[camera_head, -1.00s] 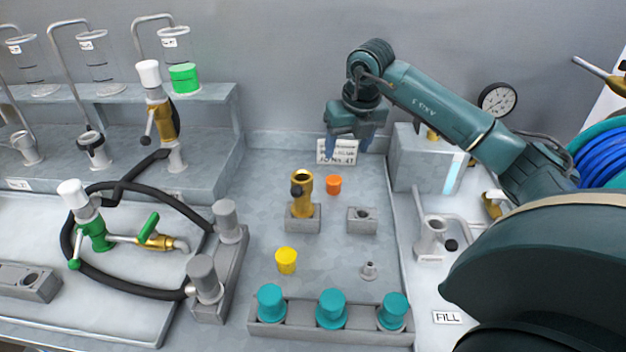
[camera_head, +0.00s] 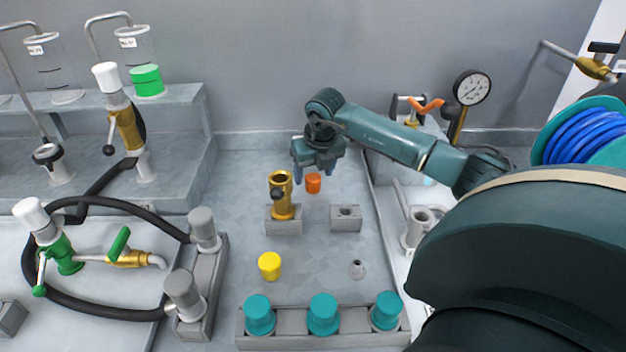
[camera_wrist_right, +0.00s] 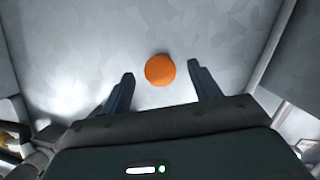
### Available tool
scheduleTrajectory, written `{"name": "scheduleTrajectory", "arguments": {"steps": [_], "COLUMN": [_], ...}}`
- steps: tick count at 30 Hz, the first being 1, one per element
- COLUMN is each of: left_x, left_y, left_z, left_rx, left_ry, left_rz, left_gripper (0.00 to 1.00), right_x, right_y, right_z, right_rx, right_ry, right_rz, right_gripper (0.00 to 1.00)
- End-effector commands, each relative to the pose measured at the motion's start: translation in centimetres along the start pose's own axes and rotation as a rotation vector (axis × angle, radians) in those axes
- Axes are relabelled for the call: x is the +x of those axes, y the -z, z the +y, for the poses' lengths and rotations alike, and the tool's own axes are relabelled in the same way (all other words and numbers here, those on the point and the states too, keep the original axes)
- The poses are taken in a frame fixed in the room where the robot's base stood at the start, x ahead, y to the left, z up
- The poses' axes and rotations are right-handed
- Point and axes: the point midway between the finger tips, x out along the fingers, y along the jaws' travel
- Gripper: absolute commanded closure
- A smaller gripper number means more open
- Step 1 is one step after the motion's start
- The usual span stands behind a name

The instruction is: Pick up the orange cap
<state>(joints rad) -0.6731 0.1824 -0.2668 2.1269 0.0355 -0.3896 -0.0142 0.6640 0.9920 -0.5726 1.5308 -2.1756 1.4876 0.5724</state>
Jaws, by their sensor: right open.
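The orange cap (camera_head: 313,183) stands on the grey metal work surface, just behind and right of a brass fitting. My right gripper (camera_head: 322,176) is above the cap with its fingers pointing down. In the right wrist view the orange cap (camera_wrist_right: 160,70) lies ahead of the open fingers, roughly centred across the gap of the right gripper (camera_wrist_right: 161,76). The fingers appear apart from the cap, with nothing held. My left gripper is not in view.
The brass fitting (camera_head: 282,194) stands in a grey block close by, with an empty grey block (camera_head: 346,219) to its right. A yellow cap (camera_head: 269,265) and teal caps (camera_head: 323,314) are nearer the front. A pressure gauge (camera_head: 472,87) stands at the back right.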

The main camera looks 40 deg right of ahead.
Motion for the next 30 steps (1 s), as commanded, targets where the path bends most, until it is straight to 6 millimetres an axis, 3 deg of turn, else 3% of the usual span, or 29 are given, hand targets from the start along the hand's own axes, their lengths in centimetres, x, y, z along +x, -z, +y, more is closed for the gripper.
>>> {"name": "scheduleTrajectory", "arguments": {"steps": [6, 14, 30], "left_x": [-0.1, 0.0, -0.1], "left_y": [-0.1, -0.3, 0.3], "left_z": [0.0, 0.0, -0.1], "left_rx": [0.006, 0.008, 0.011], "left_ry": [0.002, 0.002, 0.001], "left_rz": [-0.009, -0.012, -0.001], "left_gripper": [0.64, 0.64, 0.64], "right_x": [2.6, 2.8, 2.8], "right_y": [0.1, 0.1, 0.1], "right_z": [0.0, 0.0, 0.0], "right_rx": [0.0, 0.0, 0.0], "right_ry": [-0.002, -0.001, -0.002], "right_rz": [0.0, -0.002, -0.002], "right_gripper": [0.38, 0.38, 0.82]}}
